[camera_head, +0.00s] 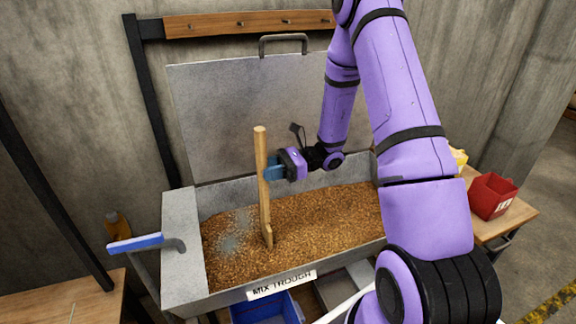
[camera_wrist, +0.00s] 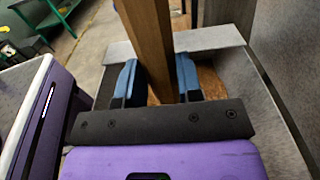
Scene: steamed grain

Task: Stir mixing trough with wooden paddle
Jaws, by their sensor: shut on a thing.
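The metal mixing trough (camera_head: 181,250) is labelled MIX TROUGH and its lid (camera_head: 235,115) stands open against the wall. It holds brown grain (camera_head: 320,225) with a greyish-white patch (camera_head: 232,240) toward the left. The wooden paddle (camera_head: 262,185) stands nearly upright in the trough, left of centre, with its lower end at the grain. How deep the end goes is hard to tell. My gripper (camera_head: 272,170) is shut on the paddle's shaft from the right. In the wrist view, the blue fingers (camera_wrist: 160,82) lie on both sides of the wooden shaft (camera_wrist: 148,40).
A red box (camera_head: 492,196) sits on a wooden table (camera_head: 520,222) at the right. The wall is close behind the lid.

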